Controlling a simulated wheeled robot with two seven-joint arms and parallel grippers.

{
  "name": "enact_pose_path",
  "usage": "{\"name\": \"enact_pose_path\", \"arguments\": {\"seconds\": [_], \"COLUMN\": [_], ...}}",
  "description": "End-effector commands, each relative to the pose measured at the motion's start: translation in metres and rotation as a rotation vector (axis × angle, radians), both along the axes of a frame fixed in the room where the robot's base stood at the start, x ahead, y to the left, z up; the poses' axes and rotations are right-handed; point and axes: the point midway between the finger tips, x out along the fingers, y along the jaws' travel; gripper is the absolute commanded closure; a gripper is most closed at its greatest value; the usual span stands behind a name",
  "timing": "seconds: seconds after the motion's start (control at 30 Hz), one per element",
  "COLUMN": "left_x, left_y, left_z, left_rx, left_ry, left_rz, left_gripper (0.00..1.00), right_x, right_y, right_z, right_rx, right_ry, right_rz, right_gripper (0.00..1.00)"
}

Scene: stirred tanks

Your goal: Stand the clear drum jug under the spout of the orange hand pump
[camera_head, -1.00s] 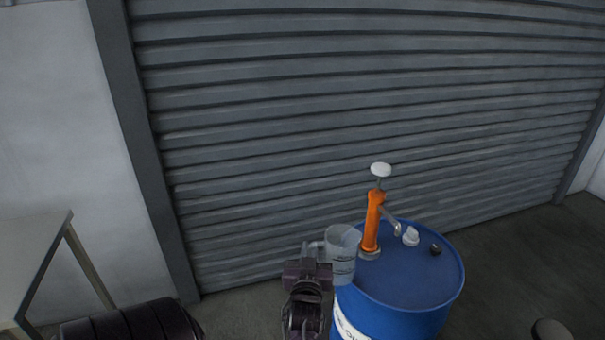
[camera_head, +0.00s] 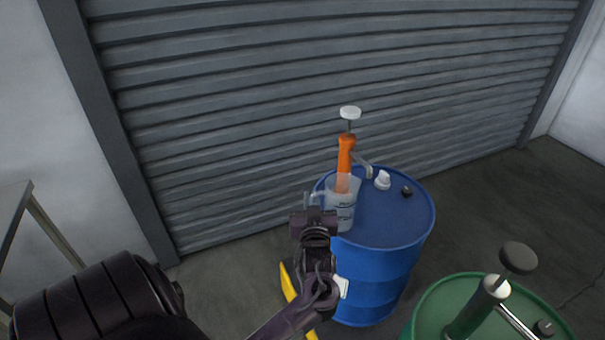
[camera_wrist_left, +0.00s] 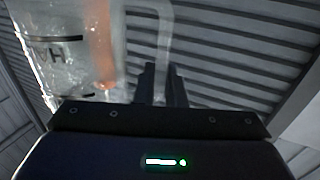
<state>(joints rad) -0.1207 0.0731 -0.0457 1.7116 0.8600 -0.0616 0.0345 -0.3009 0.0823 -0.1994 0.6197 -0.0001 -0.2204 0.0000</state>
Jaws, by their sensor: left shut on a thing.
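The clear drum jug (camera_head: 341,209) with dark markings is held upright, overlapping the near left edge of the blue drum (camera_head: 395,236). My left gripper (camera_head: 314,201) is shut on its handle; the handle between the fingers also shows in the left wrist view (camera_wrist_left: 163,88). The jug (camera_wrist_left: 62,48) fills the left of that view. The orange hand pump (camera_head: 346,152) stands on the drum behind the jug, its lower part seen through the clear wall. Its grey spout (camera_head: 363,165) points right, away from the jug. I cannot tell whether the jug touches the drum. My right gripper is out of view.
A white cap (camera_head: 383,181) and a small black cap (camera_head: 407,191) sit on the drum top right of the pump. A green drum (camera_head: 433,307) with a dark green pump (camera_head: 477,311) stands at lower right. A grey shutter (camera_head: 250,100) is behind. The drum top's near right is clear.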

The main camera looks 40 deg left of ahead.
Motion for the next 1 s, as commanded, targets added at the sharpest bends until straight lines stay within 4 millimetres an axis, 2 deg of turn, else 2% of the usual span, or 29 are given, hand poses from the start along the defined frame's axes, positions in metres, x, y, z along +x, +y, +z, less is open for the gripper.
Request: {"name": "enact_pose_path", "arguments": {"seconds": [0.67,1.0], "left_x": [0.046,0.059], "left_y": [-0.029,-0.037], "left_z": [-0.007,-0.008], "left_rx": [-0.001,0.001], "left_ry": [-0.002,-0.001], "left_rz": [0.0,0.0], "left_gripper": [1.0,1.0], "right_x": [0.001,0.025], "right_y": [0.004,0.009], "right_z": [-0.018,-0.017], "right_rx": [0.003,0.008], "right_ry": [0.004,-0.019], "right_rz": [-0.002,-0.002], "right_gripper": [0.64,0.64]}}
